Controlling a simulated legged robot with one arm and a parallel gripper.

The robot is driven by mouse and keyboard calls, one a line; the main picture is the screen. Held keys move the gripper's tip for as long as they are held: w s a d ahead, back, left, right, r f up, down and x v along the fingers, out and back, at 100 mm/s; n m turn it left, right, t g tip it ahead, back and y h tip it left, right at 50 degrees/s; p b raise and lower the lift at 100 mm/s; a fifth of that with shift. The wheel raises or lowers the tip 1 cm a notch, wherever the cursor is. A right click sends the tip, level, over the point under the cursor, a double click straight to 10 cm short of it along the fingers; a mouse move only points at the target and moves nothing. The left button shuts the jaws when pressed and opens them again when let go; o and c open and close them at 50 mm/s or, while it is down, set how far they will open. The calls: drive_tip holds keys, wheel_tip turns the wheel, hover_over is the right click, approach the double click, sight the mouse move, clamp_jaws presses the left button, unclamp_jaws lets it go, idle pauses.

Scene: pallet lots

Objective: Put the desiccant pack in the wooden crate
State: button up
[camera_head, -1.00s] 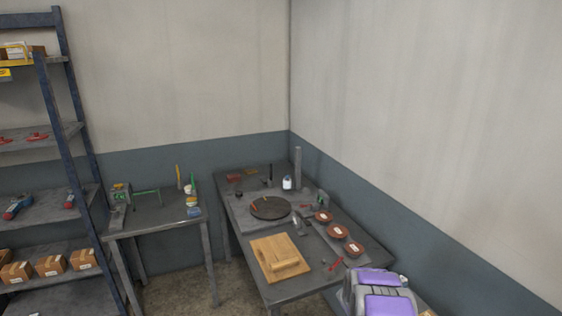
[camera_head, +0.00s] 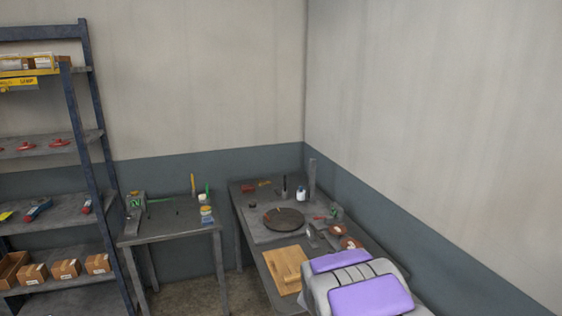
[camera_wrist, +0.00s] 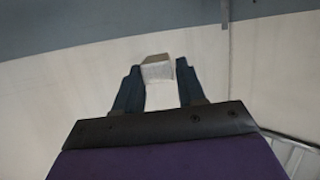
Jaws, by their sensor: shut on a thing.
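My gripper (camera_wrist: 158,80) shows in the wrist view with its two dark fingers on either side of a small white block with a tan top, which I take for the desiccant pack (camera_wrist: 157,71). It is held between the fingertips, with pale wall or floor behind it. The gripper is not visible in the head view, where only my purple and grey arm shows at lower right. I cannot surely pick out the wooden crate. An open-topped brown box (camera_head: 12,268) at the left edge, on a low shelf, may be it.
A blue-framed shelf rack (camera_head: 88,130) stands at left, with several small cartons (camera_head: 65,268) low down. A small grey table (camera_head: 170,228) stands beside it. The corner workbench (camera_head: 250,225) bears a round dark disc (camera_head: 284,219) and a wooden board (camera_head: 285,268). Bare floor shows between the tables.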

drive_tip(key=s+a+r+n+y, duration=0.1)
drive_tip(key=s+a+r+y, duration=0.1)
drive_tip(key=s+a+r, duration=0.3)
drive_tip(key=shift+s+a+r+n+t, duration=0.3)
drive_tip(key=shift+s+r+n+t, duration=0.1)
drive_tip(key=shift+s, duration=0.55)
